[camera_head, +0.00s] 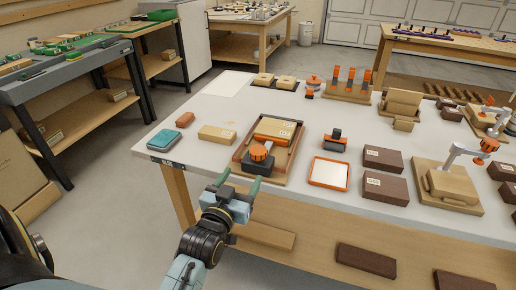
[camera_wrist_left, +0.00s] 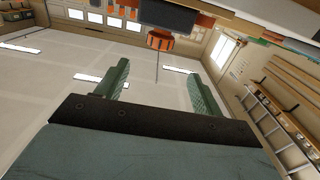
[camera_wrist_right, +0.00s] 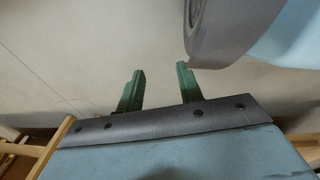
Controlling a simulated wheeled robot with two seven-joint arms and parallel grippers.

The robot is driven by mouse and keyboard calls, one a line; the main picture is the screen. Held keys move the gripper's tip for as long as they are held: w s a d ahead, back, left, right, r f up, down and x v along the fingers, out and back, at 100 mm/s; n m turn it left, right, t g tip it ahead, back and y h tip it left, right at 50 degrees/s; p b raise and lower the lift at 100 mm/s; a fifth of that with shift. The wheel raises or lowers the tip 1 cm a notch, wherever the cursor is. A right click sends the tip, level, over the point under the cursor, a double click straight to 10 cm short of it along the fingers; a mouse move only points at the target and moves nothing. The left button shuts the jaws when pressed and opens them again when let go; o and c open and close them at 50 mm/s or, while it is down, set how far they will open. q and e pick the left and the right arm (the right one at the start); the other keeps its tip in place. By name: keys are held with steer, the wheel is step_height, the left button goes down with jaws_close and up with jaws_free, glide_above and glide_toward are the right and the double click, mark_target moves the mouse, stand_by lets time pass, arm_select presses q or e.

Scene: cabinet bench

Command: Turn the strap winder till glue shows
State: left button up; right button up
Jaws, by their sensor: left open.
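The strap winder, an orange ribbed knob (camera_head: 260,152) on a dark body, sits at the near edge of a wooden tray (camera_head: 287,180) on the white bench. A wooden block (camera_head: 275,130) lies in the tray behind it. My left gripper (camera_head: 240,184) is open and empty in front of the bench edge, below and near the knob but apart from it. The orange knob also shows beyond the open fingers in the left wrist view (camera_wrist_left: 160,40). My right gripper (camera_wrist_right: 160,82) is open and empty, out of the head view. I see no glue.
An orange-rimmed pad (camera_head: 329,173), an orange-topped tool (camera_head: 334,141) and dark boxes (camera_head: 386,187) stand right of the tray. A tan block (camera_head: 217,134) and a teal-topped box (camera_head: 164,140) are left.

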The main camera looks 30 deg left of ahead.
mark_target(255, 156)
arm_select(q)
steer(key=b+x, duration=0.2)
steer(key=x, duration=1)
steer(key=shift+w+f+b, duration=0.15)
steer(key=shift+b, duration=0.15)
steer(key=shift+w, duration=0.4)
arm_select(e)
steer(key=w+a+r, duration=0.1)
steer(key=w+r, duration=0.2)
steer(key=w, duration=0.3)
steer(key=shift+w+r+t, duration=0.3)
steer(key=shift+w, duration=0.1)
arm_select(q)
steer(key=c, duration=1)
